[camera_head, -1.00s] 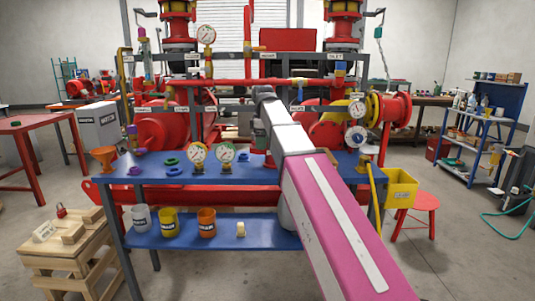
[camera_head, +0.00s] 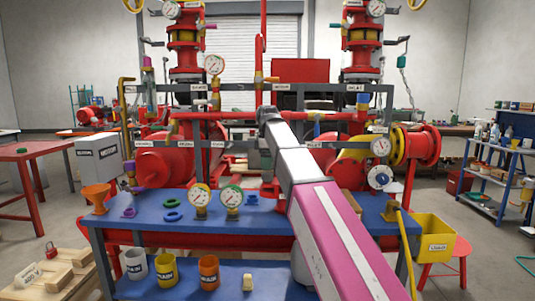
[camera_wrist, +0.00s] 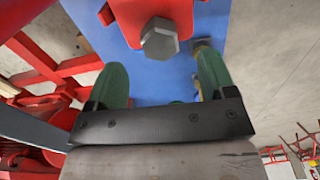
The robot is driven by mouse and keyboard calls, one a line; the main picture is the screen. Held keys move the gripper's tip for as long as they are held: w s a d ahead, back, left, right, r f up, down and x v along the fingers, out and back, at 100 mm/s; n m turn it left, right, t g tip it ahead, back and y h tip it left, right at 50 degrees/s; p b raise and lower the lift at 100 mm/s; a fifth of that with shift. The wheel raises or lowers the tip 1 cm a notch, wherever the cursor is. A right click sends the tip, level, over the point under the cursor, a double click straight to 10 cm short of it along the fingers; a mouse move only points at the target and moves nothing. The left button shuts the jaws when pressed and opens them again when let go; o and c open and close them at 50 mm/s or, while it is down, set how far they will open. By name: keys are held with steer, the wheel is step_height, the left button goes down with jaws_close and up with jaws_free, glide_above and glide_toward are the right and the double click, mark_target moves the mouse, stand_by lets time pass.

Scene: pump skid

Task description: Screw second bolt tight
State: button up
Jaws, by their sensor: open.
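In the wrist view a grey hex-head bolt (camera_wrist: 160,38) sits in a red flange or plate (camera_wrist: 188,12) at the top of the picture. My gripper (camera_wrist: 160,72) has its two green fingers spread apart, with nothing between them. The bolt head lies just beyond the fingertips, roughly centred between them and apart from both. How far the bolt is screwed in cannot be told. In the head view my arm reaches forward to the pump skid's red piping (camera_head: 215,116). The gripper and the bolt cannot be made out there.
The blue bench (camera_head: 150,212) holds two gauges (camera_head: 200,196), green and blue rings and an orange funnel. Cups stand on its lower shelf (camera_head: 240,272). A yellow bin (camera_head: 432,232) is at the right. Red pipes and flanges crowd the space around my arm's end.

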mark_target(267, 174)
steer(key=shift+f, duration=2.85)
steer(key=c, duration=1)
steer(key=shift+o, duration=0.6)
steer(key=shift+c, duration=0.7)
steer(key=m, duration=1.1)
steer(key=shift+m, duration=2)
